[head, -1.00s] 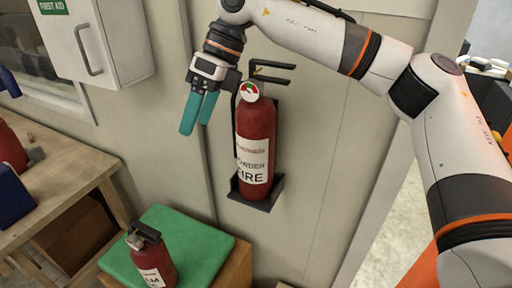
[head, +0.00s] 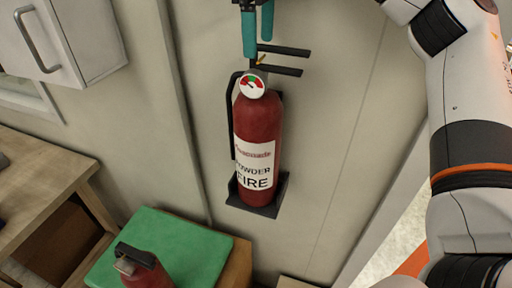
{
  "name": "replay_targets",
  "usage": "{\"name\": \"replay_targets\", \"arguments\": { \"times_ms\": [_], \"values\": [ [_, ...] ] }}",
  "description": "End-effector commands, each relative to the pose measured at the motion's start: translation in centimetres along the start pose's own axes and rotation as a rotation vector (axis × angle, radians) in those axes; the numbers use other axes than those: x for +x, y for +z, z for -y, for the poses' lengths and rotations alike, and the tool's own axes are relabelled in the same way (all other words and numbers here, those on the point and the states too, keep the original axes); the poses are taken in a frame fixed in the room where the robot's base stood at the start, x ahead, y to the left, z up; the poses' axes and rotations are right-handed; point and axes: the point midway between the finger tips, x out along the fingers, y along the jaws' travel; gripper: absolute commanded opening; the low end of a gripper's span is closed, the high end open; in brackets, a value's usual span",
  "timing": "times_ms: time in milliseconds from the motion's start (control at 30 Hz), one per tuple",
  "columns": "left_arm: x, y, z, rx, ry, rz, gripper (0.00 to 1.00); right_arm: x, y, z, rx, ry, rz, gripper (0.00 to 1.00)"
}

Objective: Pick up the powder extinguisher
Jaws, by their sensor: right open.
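The powder extinguisher (head: 256,136) is a red cylinder with a white label reading "POWDER FIRE", a round gauge and black handles on top. It stands upright in a black wall bracket (head: 258,208) at the middle of the head view. My right gripper (head: 257,52) has two teal fingers pointing down, just above and beside the extinguisher's handles. It is open and empty; its upper part is cut off by the top edge. I cannot tell whether the fingers touch the handles. My left gripper is not in view.
A second red extinguisher (head: 143,270) stands at the lower left by a green mat (head: 190,243) on a wooden box. A white cabinet (head: 90,35) hangs at the upper left above a wooden table (head: 45,180). The wall right of the bracket is clear.

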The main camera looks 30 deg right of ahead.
Motion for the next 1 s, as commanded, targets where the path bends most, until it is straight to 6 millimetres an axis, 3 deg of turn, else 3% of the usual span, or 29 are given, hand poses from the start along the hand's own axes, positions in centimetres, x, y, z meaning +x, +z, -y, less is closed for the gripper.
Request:
{"name": "replay_targets", "arguments": {
  "times_ms": [100,200,300,567,700,933,1000],
  "values": [
    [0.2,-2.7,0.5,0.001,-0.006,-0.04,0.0,1.9,0.0,0.0,-0.002,-0.003,0.002,0.74],
    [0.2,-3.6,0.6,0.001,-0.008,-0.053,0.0,2.4,0.0,0.0,0.0,-0.002,0.0,0.74],
    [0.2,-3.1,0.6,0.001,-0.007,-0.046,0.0,3.0,-0.1,0.1,-0.002,-0.002,0.001,0.74],
    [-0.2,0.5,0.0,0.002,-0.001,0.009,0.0,6.2,-0.1,0.4,0.0,-0.001,0.002,0.74],
    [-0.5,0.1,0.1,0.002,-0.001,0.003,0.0,7.4,-0.1,0.5,0.0,0.0,0.0,0.74],
    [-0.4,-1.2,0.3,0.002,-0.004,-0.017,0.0,7.6,-0.1,0.5,0.0,0.0,-0.002,0.74],
    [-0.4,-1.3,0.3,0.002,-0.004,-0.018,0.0,7.6,-0.1,0.5,0.0,0.0,-0.002,0.62]
  ]
}}
